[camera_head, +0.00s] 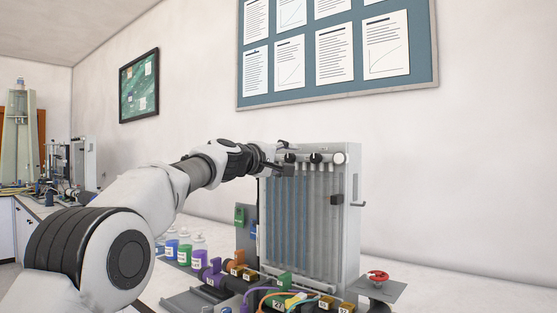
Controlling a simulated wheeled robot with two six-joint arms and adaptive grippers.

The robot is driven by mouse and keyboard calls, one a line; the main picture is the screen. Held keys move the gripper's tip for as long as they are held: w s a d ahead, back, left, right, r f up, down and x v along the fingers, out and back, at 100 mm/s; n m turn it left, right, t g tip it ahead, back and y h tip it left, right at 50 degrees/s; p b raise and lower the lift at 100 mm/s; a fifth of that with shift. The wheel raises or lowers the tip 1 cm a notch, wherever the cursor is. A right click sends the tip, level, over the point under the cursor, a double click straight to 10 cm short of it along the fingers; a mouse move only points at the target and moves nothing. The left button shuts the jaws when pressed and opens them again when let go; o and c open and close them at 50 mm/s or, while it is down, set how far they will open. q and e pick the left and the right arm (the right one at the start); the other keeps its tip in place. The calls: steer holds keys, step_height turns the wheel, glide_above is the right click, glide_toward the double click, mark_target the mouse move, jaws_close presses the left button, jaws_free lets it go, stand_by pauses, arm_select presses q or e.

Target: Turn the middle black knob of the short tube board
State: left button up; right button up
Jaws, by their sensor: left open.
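The tube board (351,215) stands upright on the bench, a pale grey frame with several vertical tubes, some bluish. A row of knobs runs along its top. One black knob (316,158) shows clear of the gripper, with a round pale end piece (339,158) to its right. My left arm reaches in from the left, and my left gripper (284,157) is open at the top left of the board, beside the left end of the knob row. It partly hides that end, and I cannot tell whether it touches a knob. My right gripper is not in view.
Bottles with coloured labels (184,252) stand left of the board. Coloured hoses and fittings (283,285) crowd its foot. A red handwheel (377,276) on a grey plate is at the right. Another bench with apparatus is far left. The wall side above the board is free.

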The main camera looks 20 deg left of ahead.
arm_select(q)
steer(key=v, duration=1.1)
steer(key=shift+s, duration=0.4)
steer(key=shift+a, duration=0.1)
